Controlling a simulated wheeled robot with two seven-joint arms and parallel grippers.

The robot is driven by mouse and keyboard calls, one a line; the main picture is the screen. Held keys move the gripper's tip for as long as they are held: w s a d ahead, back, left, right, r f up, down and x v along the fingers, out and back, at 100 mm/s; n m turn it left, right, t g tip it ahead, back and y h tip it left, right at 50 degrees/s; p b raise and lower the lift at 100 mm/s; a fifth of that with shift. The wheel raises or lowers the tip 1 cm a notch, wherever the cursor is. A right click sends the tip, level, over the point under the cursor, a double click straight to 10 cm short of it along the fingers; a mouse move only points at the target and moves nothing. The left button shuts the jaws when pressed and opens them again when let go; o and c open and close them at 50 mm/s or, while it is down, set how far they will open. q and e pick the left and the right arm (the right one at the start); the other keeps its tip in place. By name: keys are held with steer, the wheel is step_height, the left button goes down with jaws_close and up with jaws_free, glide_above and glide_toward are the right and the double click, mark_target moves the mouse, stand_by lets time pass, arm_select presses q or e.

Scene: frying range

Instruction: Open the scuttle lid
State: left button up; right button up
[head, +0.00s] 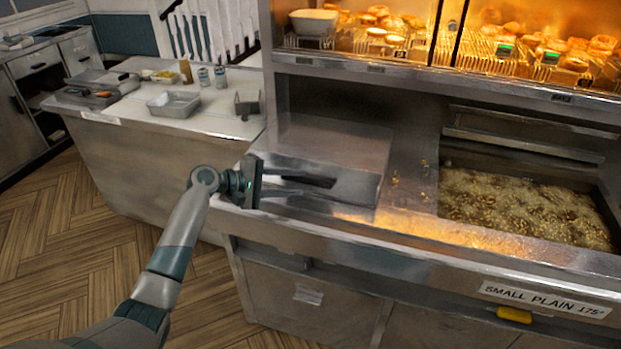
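The scuttle appears to be the low steel box (355,190) on the left end of the range counter. Its flat steel lid (335,142) lies over the top and looks closed; I see no gap under it. My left gripper (319,187) reaches in from the left, its two dark fingers pointing right across the front of the box, just below the lid's front edge. The fingers look apart with nothing seen between them. I cannot tell whether they touch the box. My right gripper is not in view.
A fryer vat (525,208) with bubbling oil is to the right. A lit heated cabinet (430,62) with fried food stands above the counter. A side table (125,108) with trays and jars is at the left. The wooden floor (65,235) at lower left is clear.

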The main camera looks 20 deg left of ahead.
mark_target(308, 182)
arm_select(q)
steer(key=p+x, duration=0.1)
steer(key=x, duration=0.4)
steer(key=shift+w+d+f, duration=0.1)
steer(key=shift+w+d, duration=0.15)
jaws_close()
